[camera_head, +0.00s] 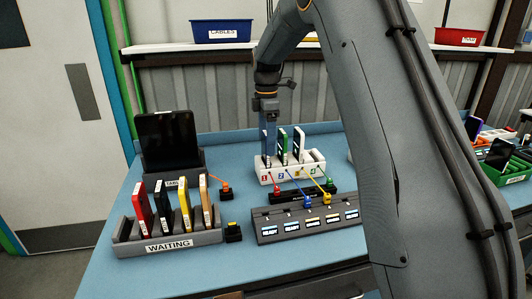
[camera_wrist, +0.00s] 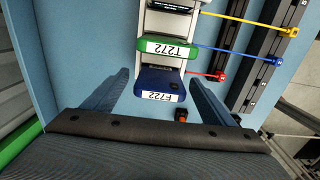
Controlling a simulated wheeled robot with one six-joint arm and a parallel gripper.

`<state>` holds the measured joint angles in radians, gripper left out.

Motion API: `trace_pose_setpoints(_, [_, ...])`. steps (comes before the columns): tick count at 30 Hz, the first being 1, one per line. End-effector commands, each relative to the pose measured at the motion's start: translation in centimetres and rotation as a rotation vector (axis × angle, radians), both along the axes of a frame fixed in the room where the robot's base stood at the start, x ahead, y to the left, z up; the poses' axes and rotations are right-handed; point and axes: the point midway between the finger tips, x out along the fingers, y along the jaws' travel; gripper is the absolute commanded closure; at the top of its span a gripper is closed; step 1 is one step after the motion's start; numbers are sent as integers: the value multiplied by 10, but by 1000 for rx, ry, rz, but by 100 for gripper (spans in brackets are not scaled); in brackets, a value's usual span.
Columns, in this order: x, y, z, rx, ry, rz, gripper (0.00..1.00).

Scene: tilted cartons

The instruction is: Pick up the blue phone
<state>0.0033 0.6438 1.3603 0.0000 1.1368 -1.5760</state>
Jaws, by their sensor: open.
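The blue phone (camera_wrist: 160,78) stands upright in the end slot of a white dock (camera_head: 292,171), with a white label on its top edge. My gripper (camera_wrist: 160,83) is open, pointing down, with one finger on each side of the blue phone and visible gaps between. In the head view my gripper (camera_head: 267,140) is above the dock's left end and largely hides the blue phone. A green phone (camera_wrist: 168,47) stands in the slot beside it.
Red, blue and yellow cables run in front, by a grey panel (camera_head: 262,233). A grey WAITING rack (camera_head: 125,241) holds several phones at left. A black tablet (camera_head: 168,137) stands behind it.

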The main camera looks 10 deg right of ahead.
Motion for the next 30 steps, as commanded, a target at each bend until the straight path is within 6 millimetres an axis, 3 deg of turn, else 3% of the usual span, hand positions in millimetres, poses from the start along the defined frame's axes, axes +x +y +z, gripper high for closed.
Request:
trace_pose_setpoints(7, [-1,2,-33,0,2,-2,22])
trace_pose_setpoints(16, [-1,2,-40,0,0,-2,22])
trace_pose_setpoints(17, [-1,2,-40,0,0,-2,24])
trace_pose_setpoints(25, [-1,2,-40,0,0,-2,69])
trace_pose_setpoints(30, [-1,2,-39,0,0,-2,71])
